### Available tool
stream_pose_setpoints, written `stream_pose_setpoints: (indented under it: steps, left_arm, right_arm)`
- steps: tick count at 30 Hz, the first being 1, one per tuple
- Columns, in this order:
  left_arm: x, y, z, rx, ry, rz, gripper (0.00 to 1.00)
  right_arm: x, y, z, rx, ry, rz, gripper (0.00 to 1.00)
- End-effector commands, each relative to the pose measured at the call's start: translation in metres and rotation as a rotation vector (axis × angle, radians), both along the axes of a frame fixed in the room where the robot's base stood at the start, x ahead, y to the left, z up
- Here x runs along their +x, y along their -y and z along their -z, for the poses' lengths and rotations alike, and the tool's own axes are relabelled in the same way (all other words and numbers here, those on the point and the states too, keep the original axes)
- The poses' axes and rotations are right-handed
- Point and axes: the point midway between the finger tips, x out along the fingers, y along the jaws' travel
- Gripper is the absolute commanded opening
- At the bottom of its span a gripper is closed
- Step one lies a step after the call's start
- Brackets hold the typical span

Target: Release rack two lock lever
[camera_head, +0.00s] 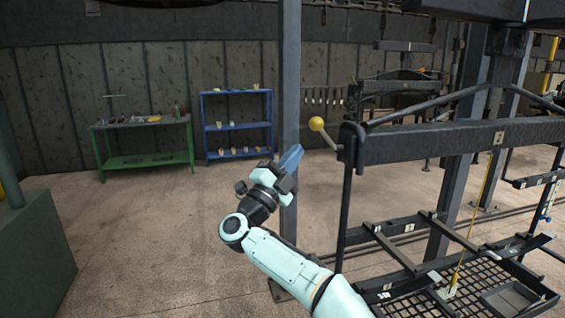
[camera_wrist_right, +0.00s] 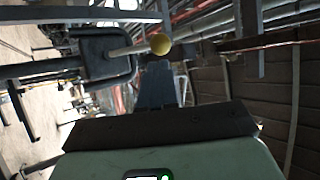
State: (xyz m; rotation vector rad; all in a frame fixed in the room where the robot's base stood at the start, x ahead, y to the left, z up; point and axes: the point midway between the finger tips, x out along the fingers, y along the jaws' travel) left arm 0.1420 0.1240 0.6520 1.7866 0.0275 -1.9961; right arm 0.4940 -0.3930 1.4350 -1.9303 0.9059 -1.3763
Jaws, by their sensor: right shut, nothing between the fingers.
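The lock lever (camera_head: 328,136) is a pale rod with a yellow ball knob (camera_head: 317,124). It sticks up and left from a dark bracket (camera_head: 352,142) at the left end of the beam (camera_head: 430,144) marked 2. My right gripper (camera_head: 292,156) is shut and empty, below and left of the knob in the head view. In the right wrist view the knob (camera_wrist_right: 159,44) and rod (camera_wrist_right: 128,50) lie just beyond the shut fingertips (camera_wrist_right: 157,70). I cannot tell the exact gap. My left gripper is not in view.
A grey post (camera_head: 290,80) stands behind my right gripper. Below the beam are a low frame and a mesh tray (camera_head: 395,300). A green workbench (camera_head: 150,160) and a blue shelf (camera_head: 238,127) stand by the back wall. The floor at left centre is clear.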

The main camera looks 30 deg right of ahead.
Motion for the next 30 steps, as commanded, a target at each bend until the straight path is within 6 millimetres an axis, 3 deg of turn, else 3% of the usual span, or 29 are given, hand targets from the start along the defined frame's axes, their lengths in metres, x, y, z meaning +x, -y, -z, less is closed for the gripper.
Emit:
stream_pose_setpoints:
  steps: [1,9,30]
  left_arm:
    - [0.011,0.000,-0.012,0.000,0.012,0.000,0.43]
    - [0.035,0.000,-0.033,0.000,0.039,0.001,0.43]
    - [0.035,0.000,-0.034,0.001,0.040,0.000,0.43]
  right_arm:
    - [0.003,0.010,-0.012,0.000,0.004,0.004,0.00]
    - [0.012,0.041,-0.031,0.001,0.004,0.001,0.00]
    - [0.011,0.052,-0.034,0.017,0.007,0.000,0.00]
